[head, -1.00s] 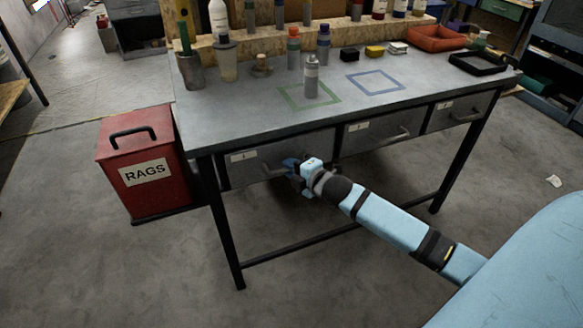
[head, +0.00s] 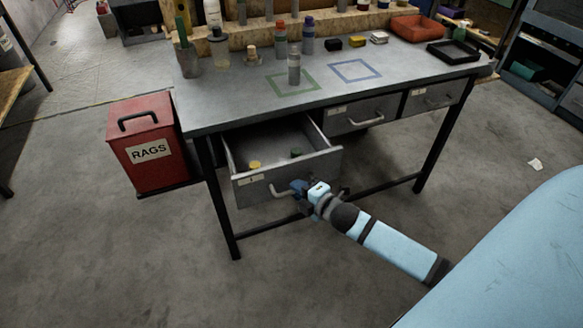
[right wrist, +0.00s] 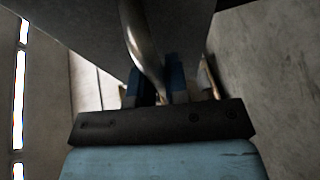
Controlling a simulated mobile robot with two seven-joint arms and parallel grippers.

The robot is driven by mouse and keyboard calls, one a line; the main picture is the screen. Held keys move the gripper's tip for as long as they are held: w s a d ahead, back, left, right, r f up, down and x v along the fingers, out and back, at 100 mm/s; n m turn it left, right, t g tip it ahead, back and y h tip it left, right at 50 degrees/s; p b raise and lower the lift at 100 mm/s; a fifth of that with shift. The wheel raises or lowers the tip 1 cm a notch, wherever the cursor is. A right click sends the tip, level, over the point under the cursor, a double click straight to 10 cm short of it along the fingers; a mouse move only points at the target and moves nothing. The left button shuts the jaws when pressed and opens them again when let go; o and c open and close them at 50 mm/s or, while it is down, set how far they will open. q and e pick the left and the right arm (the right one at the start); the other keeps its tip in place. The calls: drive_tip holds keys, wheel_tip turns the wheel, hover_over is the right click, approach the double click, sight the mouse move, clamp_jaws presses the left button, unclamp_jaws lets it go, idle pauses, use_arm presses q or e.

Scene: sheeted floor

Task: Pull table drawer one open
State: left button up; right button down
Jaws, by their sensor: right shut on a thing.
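Table drawer one (head: 310,174) is the leftmost drawer of the grey table (head: 232,112). It stands well out from under the tabletop, and its inside shows, with a yellow item (head: 254,165) and a green item (head: 296,153) in it. My right gripper (head: 298,188) is shut on the drawer's handle (head: 280,192) at the front. In the right wrist view the curved metal handle (right wrist: 140,48) runs down to the blue fingers (right wrist: 161,85), which hide its gripped part. My left gripper is not in view.
Two more drawers (head: 352,118) (head: 432,98) to the right are closed. A red RAGS bin (head: 146,177) stands left of the table. The floor before the drawer is clear.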

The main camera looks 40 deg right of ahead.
use_arm(q)
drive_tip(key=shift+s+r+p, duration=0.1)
drive_tip(key=shift+p, duration=0.6)
use_arm(e)
drive_tip(key=shift+s+a, duration=0.2)
drive_tip(key=shift+s, duration=0.6)
drive_tip(key=shift+s+a, duration=0.15)
drive_tip(key=shift+s, duration=0.65)
drive_tip(key=shift+s+a, duration=0.2)
drive_tip(key=shift+s, duration=0.6)
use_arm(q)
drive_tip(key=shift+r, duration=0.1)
use_arm(e)
drive_tip(key=c, duration=1.1)
unclamp_jaws()
use_arm(q)
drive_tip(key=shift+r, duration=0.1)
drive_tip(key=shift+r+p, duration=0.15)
drive_tip(key=shift+p, duration=0.35)
use_arm(e)
drive_tip(key=v, duration=1.3)
drive_tip(key=shift+s+r, duration=0.15)
drive_tip(key=shift+s, duration=0.25)
